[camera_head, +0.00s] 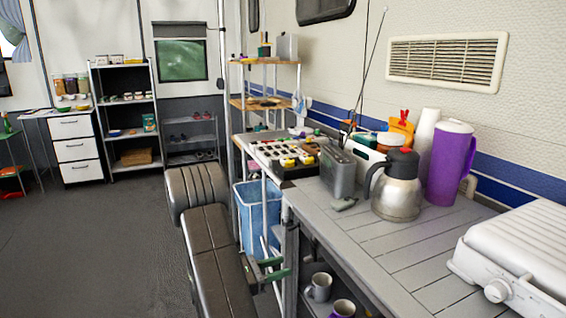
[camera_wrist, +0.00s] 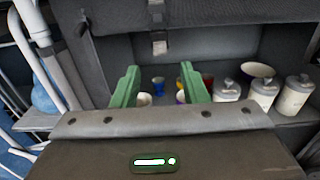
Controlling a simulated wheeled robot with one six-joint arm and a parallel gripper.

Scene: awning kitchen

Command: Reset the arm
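My gripper (camera_head: 286,266) has green fingers and is low beside the front edge of the grey counter (camera_head: 385,250), near the shelf under it. In the wrist view my gripper (camera_wrist: 160,69) shows its two green fingers well apart, with nothing held between them. Beyond the fingers is a shelf with cups and canisters. A grey mug (camera_head: 319,287) and a purple mug (camera_head: 343,308) stand on the lower shelf, close to the right of the fingers in the head view.
A white appliance (camera_head: 520,258) is at the right. A blue bin (camera_head: 259,212) stands left of the counter. Open floor (camera_head: 100,250) lies at the left.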

